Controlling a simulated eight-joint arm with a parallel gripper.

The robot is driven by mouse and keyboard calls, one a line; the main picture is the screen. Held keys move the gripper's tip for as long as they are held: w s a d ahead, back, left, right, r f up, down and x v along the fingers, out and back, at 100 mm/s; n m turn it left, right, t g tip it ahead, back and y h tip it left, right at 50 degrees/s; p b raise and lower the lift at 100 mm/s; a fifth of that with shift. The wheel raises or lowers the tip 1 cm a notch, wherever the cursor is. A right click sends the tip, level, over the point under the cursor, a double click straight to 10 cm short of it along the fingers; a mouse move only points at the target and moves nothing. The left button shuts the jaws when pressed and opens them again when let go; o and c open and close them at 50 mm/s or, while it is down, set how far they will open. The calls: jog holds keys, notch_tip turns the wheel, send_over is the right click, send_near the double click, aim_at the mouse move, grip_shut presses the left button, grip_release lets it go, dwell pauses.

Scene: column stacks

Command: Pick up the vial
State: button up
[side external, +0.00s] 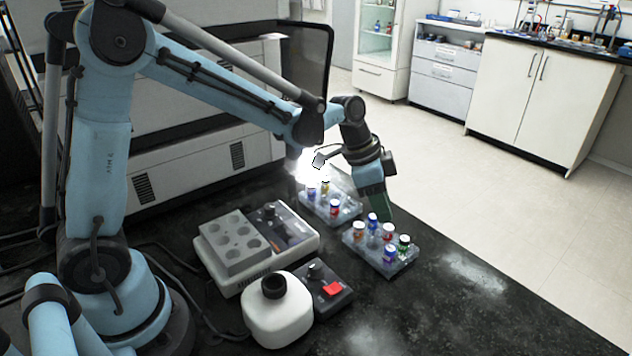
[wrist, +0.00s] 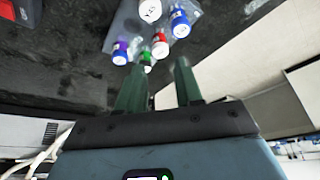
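Several white-capped vials stand in a clear front rack (side external: 408,262) in the side external view: a blue vial (side external: 373,223), a red vial (side external: 359,230), another red vial (side external: 388,232), a green vial (side external: 403,243) and a blue-purple vial (side external: 389,256). A clear back rack (side external: 350,213) holds a purple vial (side external: 311,193), a yellow vial (side external: 325,188) and a red vial (side external: 334,210). My gripper (side external: 387,214) points down behind the front rack. In the wrist view its green fingers (wrist: 158,76) are apart with nothing held; vials, including a green vial (wrist: 146,58), appear beyond the tips.
A grey block with round wells (side external: 232,240) sits on a white device left of the racks. A white bottle (side external: 278,312) and a dark box with a red button (side external: 333,288) stand in front. The dark bench's right part is clear.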

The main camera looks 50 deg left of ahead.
aim_at(387, 227)
jog(key=shift+a+x, duration=0.1)
jog(key=shift+x, duration=1.25)
jog(key=shift+a+x, duration=0.15)
jog(key=shift+x, duration=1.2)
jog(key=shift+s+f, duration=0.1)
jog(key=shift+s, duration=0.05)
grip_shut()
